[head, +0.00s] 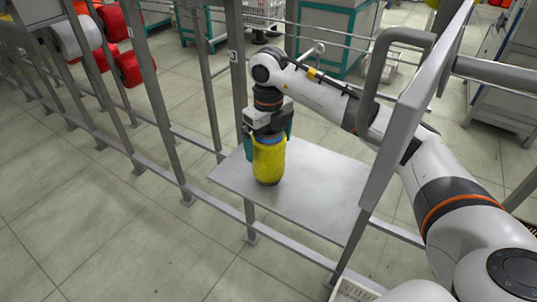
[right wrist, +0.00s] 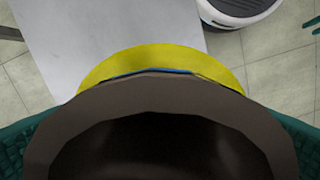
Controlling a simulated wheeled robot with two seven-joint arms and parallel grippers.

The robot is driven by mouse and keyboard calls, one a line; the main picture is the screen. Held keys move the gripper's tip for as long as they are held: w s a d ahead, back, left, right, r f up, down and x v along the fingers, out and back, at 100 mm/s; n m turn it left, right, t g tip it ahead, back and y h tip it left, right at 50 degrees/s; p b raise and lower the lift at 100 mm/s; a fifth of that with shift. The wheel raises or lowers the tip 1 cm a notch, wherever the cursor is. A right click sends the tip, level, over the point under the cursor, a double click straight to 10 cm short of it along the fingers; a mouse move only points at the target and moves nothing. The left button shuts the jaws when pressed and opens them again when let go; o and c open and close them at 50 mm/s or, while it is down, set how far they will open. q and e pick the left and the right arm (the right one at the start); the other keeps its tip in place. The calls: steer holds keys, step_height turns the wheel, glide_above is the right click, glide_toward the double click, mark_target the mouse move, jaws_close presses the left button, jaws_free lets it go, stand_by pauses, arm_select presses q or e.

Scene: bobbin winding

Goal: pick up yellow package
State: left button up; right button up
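The yellow package (head: 270,163) is a rounded yellow bobbin with a blue band near its top. It stands upright at the grey metal shelf plate (head: 320,190); whether its base touches the plate is hard to tell. My right gripper (head: 268,138) points down over its top, with teal fingers on both sides. In the right wrist view the yellow package (right wrist: 160,57) shows as a yellow rim behind a dark brown hollow core, and the teal pads press close at both sides. My left gripper is not in view.
Grey frame posts (head: 165,110) and rails surround the plate. Red bobbins (head: 127,68) and a white roll (head: 75,38) hang at the upper left. A teal-framed cabinet (head: 330,40) stands behind. The plate is bare to the right of the package.

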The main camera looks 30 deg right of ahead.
steer(key=c, duration=1.1)
